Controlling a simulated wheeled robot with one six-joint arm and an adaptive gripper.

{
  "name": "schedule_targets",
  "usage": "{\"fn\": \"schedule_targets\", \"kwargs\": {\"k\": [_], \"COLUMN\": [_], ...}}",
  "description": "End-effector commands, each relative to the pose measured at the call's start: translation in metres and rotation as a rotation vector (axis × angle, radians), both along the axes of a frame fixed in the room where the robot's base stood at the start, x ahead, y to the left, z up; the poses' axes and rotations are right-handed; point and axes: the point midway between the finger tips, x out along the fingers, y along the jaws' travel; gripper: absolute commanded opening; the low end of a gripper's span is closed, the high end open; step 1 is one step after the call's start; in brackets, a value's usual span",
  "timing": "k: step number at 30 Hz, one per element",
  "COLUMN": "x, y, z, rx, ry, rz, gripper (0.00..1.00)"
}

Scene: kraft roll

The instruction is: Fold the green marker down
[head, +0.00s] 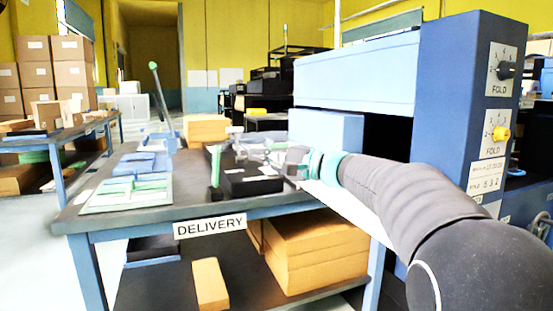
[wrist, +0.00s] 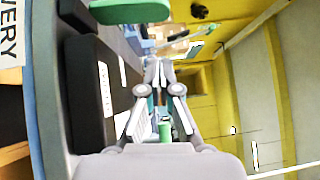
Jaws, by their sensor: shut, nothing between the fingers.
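A green upright marker (head: 215,166) stands on the delivery table in the head view, near the front edge. In the wrist view its rounded green body (wrist: 130,11) shows at the top edge, partly cut off by the frame. My gripper (head: 236,143) is shut and empty over the table, just right of and behind the marker. In the wrist view my gripper (wrist: 159,75) has its fingertips together, with the marker off to one side and apart from them.
A black block with white labels (head: 250,182) lies under my gripper. A lever with a green knob (head: 153,67) rises at the table's far left, behind a tray of blue and green pieces (head: 83,209). A blue machine (head: 455,90) stands at right.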

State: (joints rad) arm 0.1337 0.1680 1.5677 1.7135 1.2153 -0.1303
Motion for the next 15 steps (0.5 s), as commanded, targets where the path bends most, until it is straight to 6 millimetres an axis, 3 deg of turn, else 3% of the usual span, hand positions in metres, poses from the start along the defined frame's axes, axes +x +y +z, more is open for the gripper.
{"fn": "schedule_targets", "kwargs": {"k": [5,15], "x": [0.016,0.005], "y": [0.03,0.064], "z": [0.002,0.006], "rx": [0.0,0.0], "ry": [0.001,-0.001], "rz": [0.004,0.001], "gripper": [0.0,0.0]}}
